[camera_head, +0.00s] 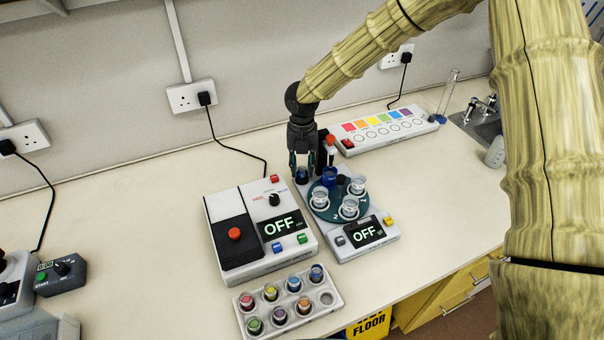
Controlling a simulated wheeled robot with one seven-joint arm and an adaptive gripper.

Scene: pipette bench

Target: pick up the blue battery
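My gripper (302,164) points down behind the round dark teal carousel (323,210), with a finger on each side of a small dark blue piece (302,175). This piece may be the blue battery, but it is too small to be sure. I cannot tell whether the fingers touch it or stand apart from it. A brighter blue cylinder (329,177) stands upright in the back of the carousel, just right of my gripper. Clear cups (349,206) sit in other places of the carousel.
The carousel device has an OFF display (366,233). A grey box with another OFF display (283,223) stands at left. In front is a white rack (326,312) of coloured vials. A colour-strip panel (383,131) and a glass cylinder (447,95) stand behind right.

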